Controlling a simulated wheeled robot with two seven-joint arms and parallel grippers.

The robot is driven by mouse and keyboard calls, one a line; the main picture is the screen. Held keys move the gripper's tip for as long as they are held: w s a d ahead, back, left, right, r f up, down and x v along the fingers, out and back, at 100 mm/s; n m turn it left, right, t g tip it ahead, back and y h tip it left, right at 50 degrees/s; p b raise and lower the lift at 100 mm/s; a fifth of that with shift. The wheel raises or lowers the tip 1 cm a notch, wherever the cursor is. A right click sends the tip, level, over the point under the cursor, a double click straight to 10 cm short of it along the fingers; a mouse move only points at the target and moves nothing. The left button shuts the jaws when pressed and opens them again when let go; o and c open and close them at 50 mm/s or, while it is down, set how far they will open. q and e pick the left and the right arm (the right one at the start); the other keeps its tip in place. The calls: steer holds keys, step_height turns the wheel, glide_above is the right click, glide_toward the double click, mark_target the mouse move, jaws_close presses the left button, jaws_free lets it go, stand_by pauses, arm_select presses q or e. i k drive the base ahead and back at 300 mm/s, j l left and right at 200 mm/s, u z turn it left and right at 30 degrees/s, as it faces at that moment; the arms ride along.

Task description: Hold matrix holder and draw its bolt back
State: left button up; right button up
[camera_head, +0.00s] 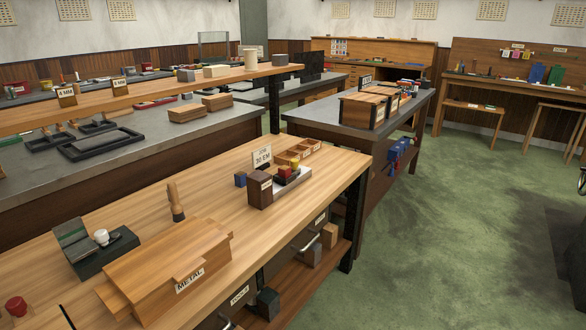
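Neither of my grippers shows in the head view. No thing here is labelled as the matrix holder, and I cannot make out a bolt for certain. On the near wooden bench stands a dark green block (112,258) with a tilted grey plate (72,238) at its left and a white knob (101,237) on top. Farther along the bench, a small brown block (260,190) stands beside a light tray (292,185) holding small coloured pieces, with a "20 EM" sign (262,156) behind. Nothing is seen holding any of these.
A wooden box labelled METAL (165,268) fills the bench front, with an upright wooden-handled tool (176,203) behind it. A red knob (16,306) is at the lower left. A divided wooden tray (296,152) lies at the far end. Green floor (440,230) is open on the right.

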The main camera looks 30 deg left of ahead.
mark_target(294, 162)
steer(key=i+l+u, duration=0.1)
steer(key=i+u, duration=0.35)
steer(key=i+l+u, duration=0.25)
steer(key=i+u, duration=0.2)
steer(key=i+l+u, duration=0.7)
steer(key=l+u, duration=0.15)
steer(key=i+l+u, duration=0.2)
steer(key=l+u, duration=0.25)
steer(key=l, duration=0.2)
steer(key=i+l+u, duration=0.1)
steer(key=l+u, duration=0.35)
steer(key=l, duration=0.15)
